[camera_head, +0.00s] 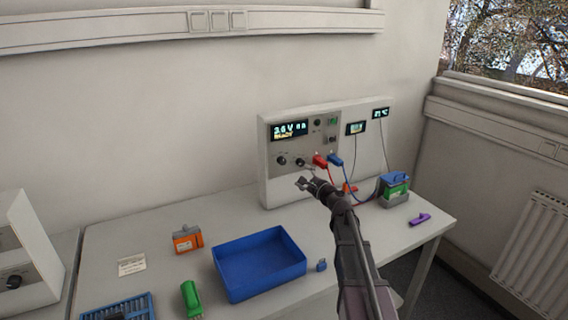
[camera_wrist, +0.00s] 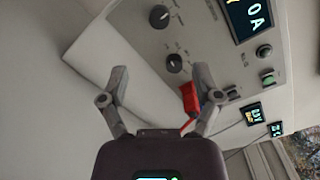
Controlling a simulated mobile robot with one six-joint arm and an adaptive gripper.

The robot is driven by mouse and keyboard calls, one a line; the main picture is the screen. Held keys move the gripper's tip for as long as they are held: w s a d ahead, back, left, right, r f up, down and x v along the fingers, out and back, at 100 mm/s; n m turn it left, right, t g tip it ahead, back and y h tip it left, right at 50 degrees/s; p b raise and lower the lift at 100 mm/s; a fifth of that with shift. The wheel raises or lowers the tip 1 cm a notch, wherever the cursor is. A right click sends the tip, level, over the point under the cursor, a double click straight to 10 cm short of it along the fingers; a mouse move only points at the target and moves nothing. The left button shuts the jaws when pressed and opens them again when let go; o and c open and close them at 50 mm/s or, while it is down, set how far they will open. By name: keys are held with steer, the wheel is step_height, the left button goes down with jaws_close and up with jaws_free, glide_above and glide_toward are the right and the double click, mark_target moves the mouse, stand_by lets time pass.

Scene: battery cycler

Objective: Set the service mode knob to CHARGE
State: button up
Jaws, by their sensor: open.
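The cycler (camera_head: 268,185) stands upright against the wall, its display reading 3.6 V and READY. Two dark round knobs sit low on its panel: a left knob (camera_head: 282,160) and a right knob (camera_head: 300,161). In the wrist view the left knob (camera_wrist: 159,17) is at the top and the right knob (camera_wrist: 174,63) is nearer my fingers. The labels are too small to read, so I cannot tell which is the service mode knob or its setting. My gripper (camera_head: 301,182) is open and empty, in front of and below the knobs. It also shows in the wrist view (camera_wrist: 160,72).
A red plug (camera_head: 320,161) and a blue plug (camera_head: 335,160) with cables stick out right of the knobs. A blue tray (camera_head: 260,288), an orange battery pack (camera_head: 187,240) and a green item (camera_head: 191,298) lie on the bench. A green-blue pack (camera_head: 396,189) stands at the right.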

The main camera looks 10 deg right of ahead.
mark_target(284, 162)
steer(key=x, duration=1.3)
steer(key=shift+s, duration=0.1)
steer(key=shift+c, duration=0.2)
jaws_close()
